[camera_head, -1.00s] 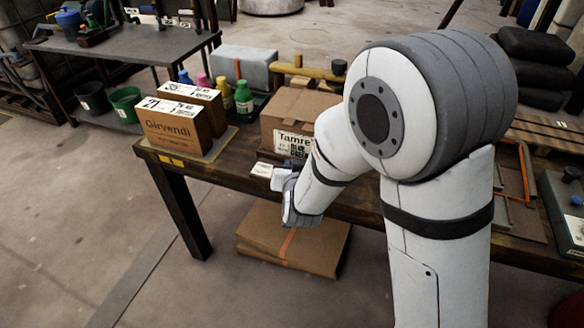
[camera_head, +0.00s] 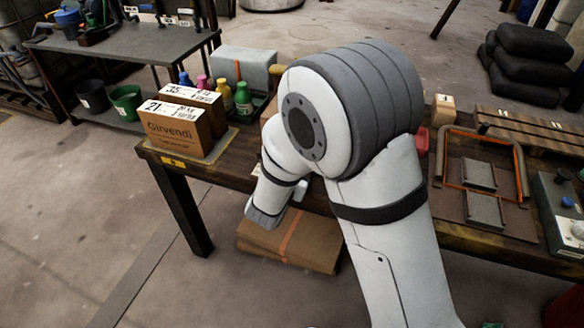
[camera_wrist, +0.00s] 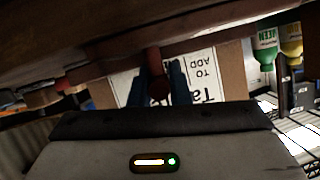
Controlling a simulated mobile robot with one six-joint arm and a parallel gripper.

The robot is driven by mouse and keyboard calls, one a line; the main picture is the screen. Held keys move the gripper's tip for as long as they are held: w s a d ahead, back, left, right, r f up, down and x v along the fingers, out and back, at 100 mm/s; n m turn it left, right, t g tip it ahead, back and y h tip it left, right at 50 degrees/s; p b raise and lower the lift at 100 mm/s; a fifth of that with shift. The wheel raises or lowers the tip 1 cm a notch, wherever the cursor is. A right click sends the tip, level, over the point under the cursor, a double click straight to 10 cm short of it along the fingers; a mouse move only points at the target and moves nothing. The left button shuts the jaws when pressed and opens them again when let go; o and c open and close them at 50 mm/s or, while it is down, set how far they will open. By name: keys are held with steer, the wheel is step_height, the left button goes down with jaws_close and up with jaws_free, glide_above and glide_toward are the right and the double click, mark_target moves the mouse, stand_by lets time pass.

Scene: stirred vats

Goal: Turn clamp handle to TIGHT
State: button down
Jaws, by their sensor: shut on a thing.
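In the wrist view my gripper (camera_wrist: 164,88) has its two dark blue fingers on either side of a reddish-brown bar with a rounded end, apparently the clamp handle (camera_wrist: 157,84). It is shut on this bar, which sticks out from a brown beam-like edge across the top of the picture. In the head view the fingers, the handle and the clamp are hidden behind my arm. No TIGHT marking can be read in either view.
A cardboard box with a white label (camera_wrist: 204,66) is close behind the fingers. The workbench (camera_head: 345,205) holds a Girvendi carton (camera_head: 172,130), several bottles, an orange-edged frame (camera_head: 478,165) and a control box (camera_head: 560,212). A flat carton (camera_head: 285,240) lies on the floor.

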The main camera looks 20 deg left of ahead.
steer(key=c, duration=1.4)
jaws_free()
steer(key=p+v, duration=0.1)
steer(key=v, duration=0.6)
steer(key=shift+s+r, duration=0.15)
steer(key=shift+s, duration=0.2)
steer(key=w+d+r+n+g+y+p, duration=0.1)
steer(key=d+r+g+y+p, duration=0.1)
steer(key=d+r+p, duration=0.3)
steer(key=w+d+r+n+g+y+p, duration=0.1)
steer(key=w+d+r+g+y, duration=0.2)
steer(key=r, duration=0.5)
steer(key=s+d+r+g+h+p, duration=0.1)
steer(key=s+d+r+g, duration=0.1)
steer(key=s+d, duration=0.3)
steer(key=s+d+r+g+h+p, duration=0.2)
steer(key=s+d, duration=0.4)
steer(key=d, duration=0.4)
steer(key=s+d+r+g+h+p, duration=0.1)
steer(key=s+d+r+g+p, duration=0.1)
steer(key=s+d+r, duration=0.2)
steer(key=shift+s+d+r+n+h, duration=0.15)
steer(key=shift+s+d, duration=0.25)
steer(key=shift+d, duration=0.25)
steer(key=shift+s+d+r+n+h, duration=0.1)
steer(key=shift+s+d, duration=0.25)
steer(key=shift+d, duration=0.3)
steer(key=shift+s+d+r+n+h, duration=0.15)
steer(key=shift+s+d, duration=0.25)
steer(key=shift+d, duration=0.25)
